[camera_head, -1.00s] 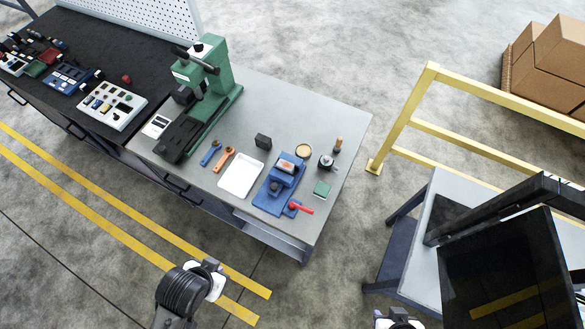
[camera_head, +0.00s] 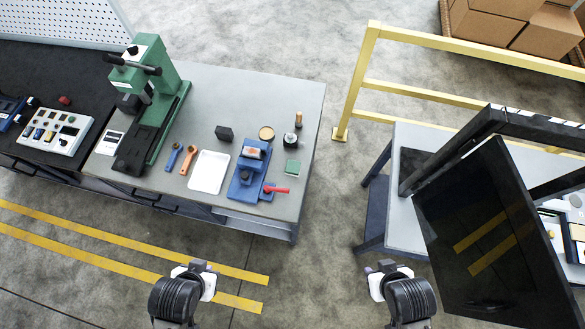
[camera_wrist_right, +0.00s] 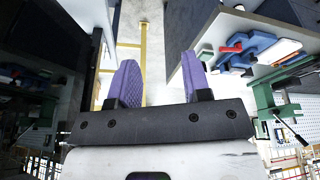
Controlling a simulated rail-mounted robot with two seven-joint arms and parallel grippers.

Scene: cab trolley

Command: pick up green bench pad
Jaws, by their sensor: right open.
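The green bench pad (camera_head: 292,168) is a small flat green square near the right end of the grey workbench (camera_head: 304,94). It lies right of the blue vise (camera_head: 244,178) and just above its red handle (camera_head: 276,189). My right gripper (camera_head: 384,266) is in front of the bench, low and to the right of the pad, well apart from it. In the right wrist view its purple fingers (camera_wrist_right: 160,82) are spread with nothing between them. My left gripper (camera_head: 199,267) is in front of the bench at lower left; its fingers are too small to judge.
A green press (camera_head: 160,95), wrenches (camera_head: 181,158), a white tray (camera_head: 209,172), a black block (camera_head: 224,133) and a round tin lid (camera_head: 266,133) stand on the bench. A yellow rail (camera_head: 450,47) is behind. A dark monitor (camera_head: 490,225) and second table (camera_head: 405,225) are at right.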

